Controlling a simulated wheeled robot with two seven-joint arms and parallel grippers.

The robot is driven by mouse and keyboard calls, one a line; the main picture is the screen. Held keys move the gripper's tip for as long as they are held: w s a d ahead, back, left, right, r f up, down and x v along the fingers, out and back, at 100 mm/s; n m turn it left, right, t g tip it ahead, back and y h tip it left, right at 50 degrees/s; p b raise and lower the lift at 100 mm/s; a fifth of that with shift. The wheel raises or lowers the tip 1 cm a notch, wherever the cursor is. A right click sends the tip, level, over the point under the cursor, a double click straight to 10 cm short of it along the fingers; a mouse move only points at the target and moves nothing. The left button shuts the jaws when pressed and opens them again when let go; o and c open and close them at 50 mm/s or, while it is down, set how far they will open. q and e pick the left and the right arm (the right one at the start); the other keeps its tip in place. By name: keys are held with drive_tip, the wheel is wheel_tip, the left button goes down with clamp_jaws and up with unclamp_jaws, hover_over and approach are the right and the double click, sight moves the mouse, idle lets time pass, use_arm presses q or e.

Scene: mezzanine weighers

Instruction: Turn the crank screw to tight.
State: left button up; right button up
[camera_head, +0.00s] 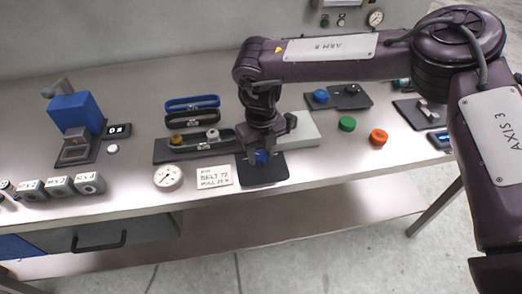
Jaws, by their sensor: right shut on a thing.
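My right gripper (258,158) reaches down from the dark arm to the middle of the table. It is shut on a small blue part (262,157) that stands on a black plate (262,176). The blue part looks like the handle or knob of the crank screw, but the fingers hide most of it. I cannot tell how far it is turned. Behind it, a black tray-like rig (176,153) carries a brown wheel (177,139) and a grey wheel (212,134). My left gripper is not in view.
A white card reading BELT (215,177) and a round dial gauge (168,177) lie left of the plate. Two belts (192,104) lie behind. Green (347,124) and orange (379,137) knobs sit to the right. A blue device (76,113) and grey blocks (60,187) stand left.

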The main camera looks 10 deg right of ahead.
drive_tip(key=m, duration=0.2)
drive_tip(key=shift+m+p, duration=0.3)
drive_tip(key=m, duration=0.3)
drive_tip(key=shift+r+m+p, duration=0.1)
drive_tip(key=shift+m+p, duration=0.2)
drive_tip(key=shift+p, duration=0.1)
drive_tip(key=m+p, duration=0.1)
drive_tip(key=m, duration=0.3)
drive_tip(key=shift+m, duration=0.3)
drive_tip(key=m+p, duration=0.2)
drive_tip(key=shift+r+m, duration=0.15)
drive_tip(key=shift+m, duration=0.25)
drive_tip(key=m+p, duration=0.3)
drive_tip(key=shift+m, duration=0.3)
drive_tip(key=m+p, duration=0.2)
drive_tip(key=m, duration=0.1)
drive_tip(key=shift+w+m+p, duration=0.1)
drive_tip(key=shift+m+p, duration=1.1)
drive_tip(key=shift+m, duration=0.4)
